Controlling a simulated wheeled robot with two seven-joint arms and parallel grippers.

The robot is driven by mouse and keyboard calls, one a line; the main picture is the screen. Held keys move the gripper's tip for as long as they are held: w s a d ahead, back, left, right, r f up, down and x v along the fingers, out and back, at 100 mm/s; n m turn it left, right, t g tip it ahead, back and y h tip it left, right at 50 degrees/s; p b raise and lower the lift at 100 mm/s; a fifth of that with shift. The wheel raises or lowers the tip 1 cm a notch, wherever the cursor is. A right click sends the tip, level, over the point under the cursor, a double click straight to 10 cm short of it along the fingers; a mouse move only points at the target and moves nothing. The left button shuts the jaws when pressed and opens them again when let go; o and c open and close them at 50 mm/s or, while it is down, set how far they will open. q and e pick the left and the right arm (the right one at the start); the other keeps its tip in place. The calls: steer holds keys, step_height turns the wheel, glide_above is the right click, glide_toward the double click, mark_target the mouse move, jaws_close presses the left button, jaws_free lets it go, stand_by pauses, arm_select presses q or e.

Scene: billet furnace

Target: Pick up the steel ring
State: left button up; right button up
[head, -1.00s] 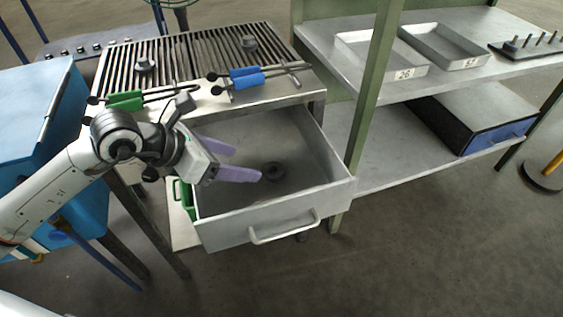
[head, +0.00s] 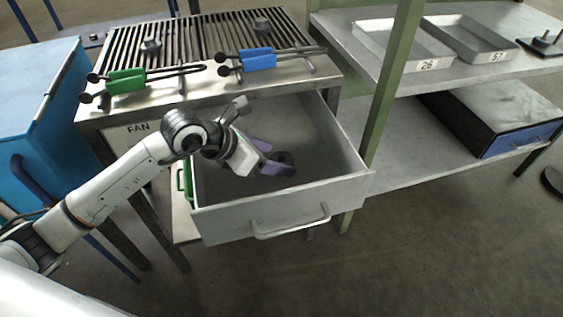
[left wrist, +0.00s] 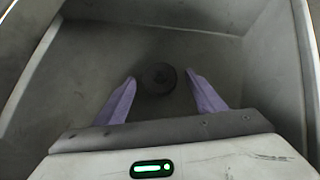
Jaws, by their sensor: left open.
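The steel ring (head: 285,157) is a small dark round piece lying on the floor of the open grey drawer (head: 330,192). In the left wrist view the ring (left wrist: 158,77) lies between and a little beyond the purple fingertips, with bare drawer floor around it. My left gripper (head: 279,160) is open and reaches down into the drawer, its fingers pointing at the ring. The fingers partly hide the ring in the head view. I cannot tell how high the tips are above the floor. My right gripper is not in view.
The drawer walls stand close around my left gripper. Above is a grill table with green-handled tongs (head: 127,79) and blue-handled tongs (head: 258,59). A green post (head: 392,85) and a shelf with numbered trays (head: 405,48) stand to the right. A blue cabinet (head: 38,98) is at left.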

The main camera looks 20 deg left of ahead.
arm_select(q)
steer(key=shift+x, duration=0.8)
steer(key=c, duration=1.4)
